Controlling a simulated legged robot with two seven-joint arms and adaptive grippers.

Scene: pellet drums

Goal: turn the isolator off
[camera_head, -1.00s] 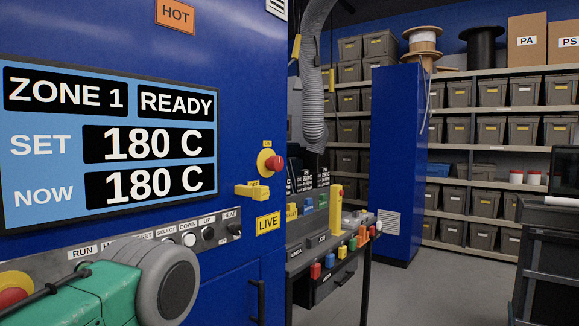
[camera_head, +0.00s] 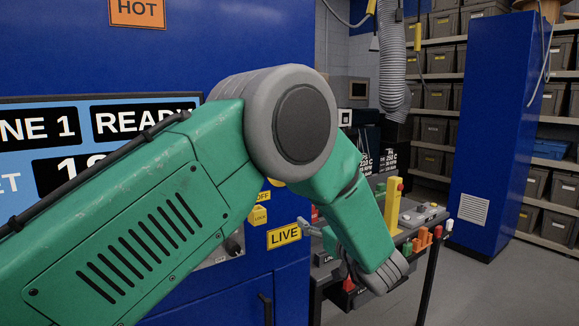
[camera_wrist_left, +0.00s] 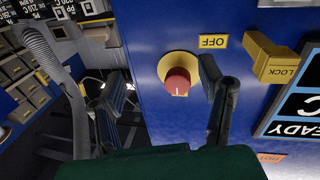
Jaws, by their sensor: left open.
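The isolator is a red round knob (camera_wrist_left: 177,83) with a pale mark on a yellow disc, set on a blue cabinet wall in the left wrist view. A yellow OFF label (camera_wrist_left: 213,41) is beside it, and a yellow LOCK block (camera_wrist_left: 268,58) sticks out further right. My left gripper (camera_wrist_left: 160,72) is open, with the knob showing between its fingers, nearer the right one; no contact is visible. In the head view my left arm hides the knob, while the LOCK block (camera_head: 259,216) and yellow LIVE sign (camera_head: 284,235) show. The left gripper (camera_head: 318,232) is small and partly hidden there. My right gripper is not in view.
The blue cabinet's display (camera_head: 25,190) is partly covered by my arm. A bench with a yellow post (camera_head: 393,206) and coloured parts stands right of the cabinet. A tall blue cabinet (camera_head: 495,130), shelves of grey bins and a hanging grey hose (camera_head: 393,70) are behind.

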